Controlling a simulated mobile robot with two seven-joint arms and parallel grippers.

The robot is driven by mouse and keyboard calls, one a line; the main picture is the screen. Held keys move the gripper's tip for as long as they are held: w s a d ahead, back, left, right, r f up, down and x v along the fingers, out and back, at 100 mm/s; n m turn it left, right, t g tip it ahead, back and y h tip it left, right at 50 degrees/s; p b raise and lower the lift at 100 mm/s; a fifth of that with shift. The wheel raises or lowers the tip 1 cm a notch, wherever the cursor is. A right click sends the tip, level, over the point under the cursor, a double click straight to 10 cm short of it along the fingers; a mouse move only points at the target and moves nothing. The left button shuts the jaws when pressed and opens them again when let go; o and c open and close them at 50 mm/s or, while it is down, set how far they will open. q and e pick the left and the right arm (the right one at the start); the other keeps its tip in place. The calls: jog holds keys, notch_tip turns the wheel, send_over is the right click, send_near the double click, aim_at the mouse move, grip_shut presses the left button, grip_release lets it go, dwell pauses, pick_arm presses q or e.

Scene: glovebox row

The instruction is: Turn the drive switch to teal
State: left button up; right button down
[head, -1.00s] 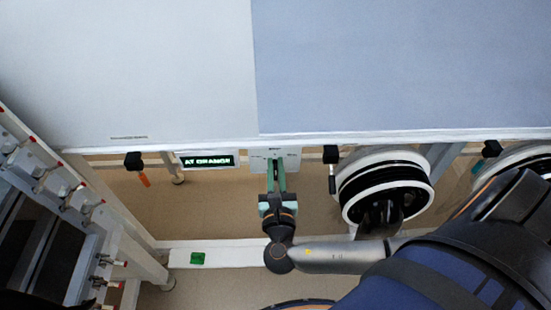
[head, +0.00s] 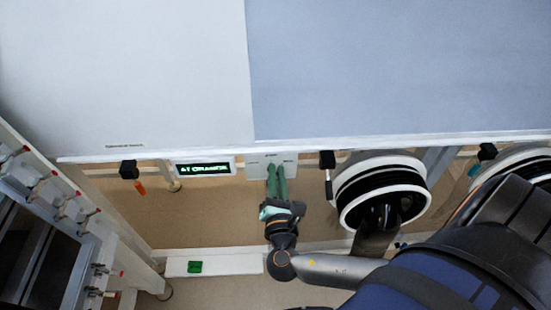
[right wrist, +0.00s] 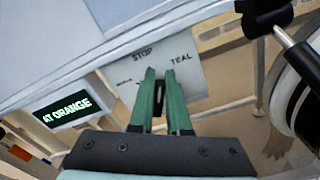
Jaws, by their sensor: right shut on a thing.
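The drive switch is a black knob (right wrist: 160,98) on a pale plate (right wrist: 187,75) under the front edge of the cabinet. The plate reads STOP at the top and TEAL at the right; a label at the left is too small to read. My right gripper (right wrist: 163,75) is shut on the knob, its green fingers either side of it. In the head view my right gripper (head: 276,170) reaches up to the plate (head: 257,160) and hides most of the knob. A lit display (right wrist: 62,108) left of the plate reads AT ORANGE. My left gripper is not in view.
A round black-and-white port (head: 385,190) and a black clamp with a lever (head: 327,160) are close to the right of the plate. A black clamp with an orange tip (head: 129,170) hangs at the left. A white beam (head: 225,264) runs below.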

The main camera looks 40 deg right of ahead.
jog(key=shift+d+r, duration=0.1)
dwell(0.3)
jog(key=c, duration=0.9)
grip_release()
